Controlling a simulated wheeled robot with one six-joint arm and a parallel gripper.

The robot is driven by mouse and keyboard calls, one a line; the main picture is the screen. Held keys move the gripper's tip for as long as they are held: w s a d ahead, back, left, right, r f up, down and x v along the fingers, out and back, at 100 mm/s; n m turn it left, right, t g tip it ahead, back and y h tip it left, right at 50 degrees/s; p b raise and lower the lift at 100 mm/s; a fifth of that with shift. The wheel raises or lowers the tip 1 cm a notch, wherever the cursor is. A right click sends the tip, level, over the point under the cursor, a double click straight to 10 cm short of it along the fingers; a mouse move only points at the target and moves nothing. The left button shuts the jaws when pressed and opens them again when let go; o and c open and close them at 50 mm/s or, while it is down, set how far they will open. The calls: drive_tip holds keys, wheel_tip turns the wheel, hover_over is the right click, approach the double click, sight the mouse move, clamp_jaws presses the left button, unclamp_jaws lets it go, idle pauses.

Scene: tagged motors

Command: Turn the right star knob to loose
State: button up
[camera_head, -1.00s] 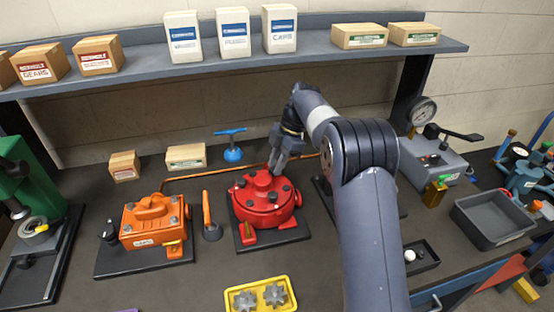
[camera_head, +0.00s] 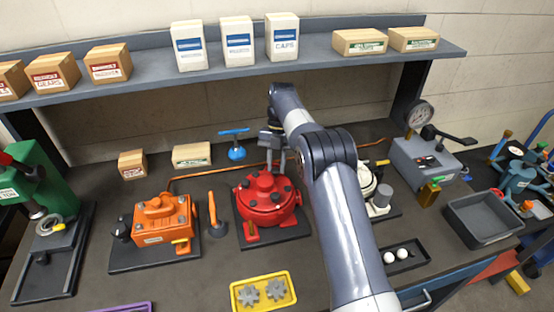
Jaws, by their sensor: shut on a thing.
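The red round motor (camera_head: 266,207) stands on a dark plate at the middle of the bench, with dark knobs or bolts on its top. My gripper (camera_head: 276,169) points down at the motor's back edge, its fingers close together. It is shut on a small part there, apparently a star knob, which the fingers mostly hide. I cannot make out the knob's shape or any tight or loose mark.
An orange motor (camera_head: 160,222) and an orange-handled tool (camera_head: 216,218) are to the left. A blue T-handle (camera_head: 236,145) stands behind. A pale machine (camera_head: 378,200) is partly behind my arm. A yellow tray (camera_head: 261,304) with gears lies in front.

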drive_tip(key=shift+s+f+n+h, duration=0.1)
drive_tip(key=shift+f+n+h, duration=0.1)
drive_tip(key=shift+n, duration=0.4)
drive_tip(key=shift+f+n+h, duration=0.1)
drive_tip(key=shift+n+h, duration=0.1)
drive_tip(key=shift+n, duration=0.4)
drive_tip(key=o, duration=0.8)
drive_tip(key=shift+a, duration=0.1)
drive_tip(key=shift+o, duration=1)
drive_tip(key=shift+r+p, duration=0.15)
drive_tip(key=shift+p, duration=0.15)
